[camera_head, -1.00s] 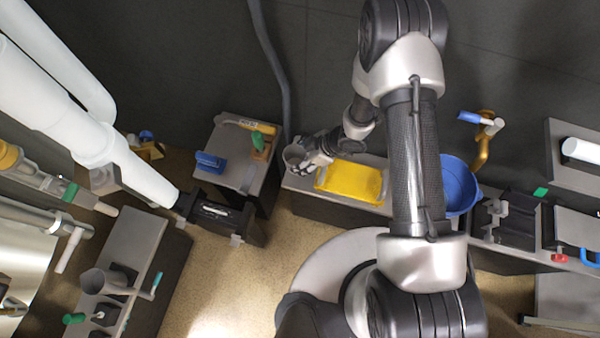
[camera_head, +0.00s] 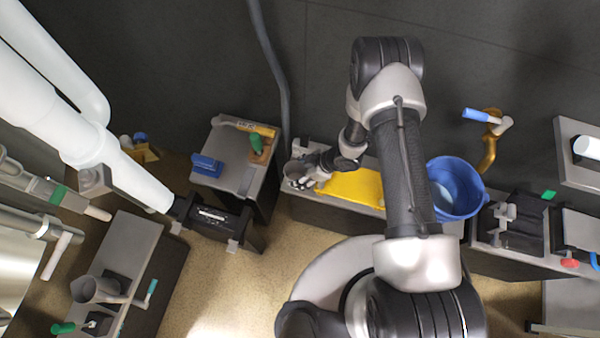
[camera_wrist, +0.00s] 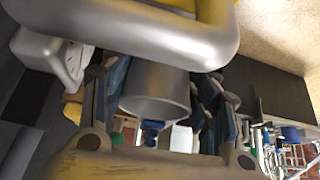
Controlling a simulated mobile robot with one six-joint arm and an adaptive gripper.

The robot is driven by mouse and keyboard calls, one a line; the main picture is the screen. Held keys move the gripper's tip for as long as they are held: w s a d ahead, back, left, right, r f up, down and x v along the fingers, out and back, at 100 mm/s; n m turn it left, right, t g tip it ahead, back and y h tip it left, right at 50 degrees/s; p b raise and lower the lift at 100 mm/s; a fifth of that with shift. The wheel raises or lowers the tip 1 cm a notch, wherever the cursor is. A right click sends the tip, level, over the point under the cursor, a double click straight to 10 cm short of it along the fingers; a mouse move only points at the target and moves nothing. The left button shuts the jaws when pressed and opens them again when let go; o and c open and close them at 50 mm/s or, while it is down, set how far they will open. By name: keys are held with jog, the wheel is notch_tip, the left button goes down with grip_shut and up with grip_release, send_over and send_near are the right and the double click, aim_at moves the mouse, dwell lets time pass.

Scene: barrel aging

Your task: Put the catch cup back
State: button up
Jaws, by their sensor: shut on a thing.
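The catch cup is a grey metal cup (camera_wrist: 156,90) between the two fingers of my gripper (camera_wrist: 155,105) in the wrist view. My gripper is shut on it, and the fingers cover parts of its sides. In the head view my gripper (camera_head: 305,178) is over the left end of the grey bench (camera_head: 300,207), with the small grey cup (camera_head: 292,168) at its tip. I cannot tell whether the cup touches the bench.
A yellow mat or tray (camera_head: 358,188) lies on the bench just right of my gripper. A blue bucket (camera_head: 452,180) stands further right. A side table (camera_head: 216,135) with a blue block (camera_head: 207,165) is on the left. Floor (camera_head: 270,265) shows in front.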

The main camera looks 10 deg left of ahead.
jog(key=shift+f, duration=0.2)
jog(key=o, duration=1.2)
jog(key=shift+r, duration=0.1)
jog(key=shift+r, duration=0.25)
jog(key=p+v, duration=0.4)
jog(key=v, duration=0.7)
jog(key=shift+d+r, duration=0.3)
jog(key=shift+d, duration=0.05)
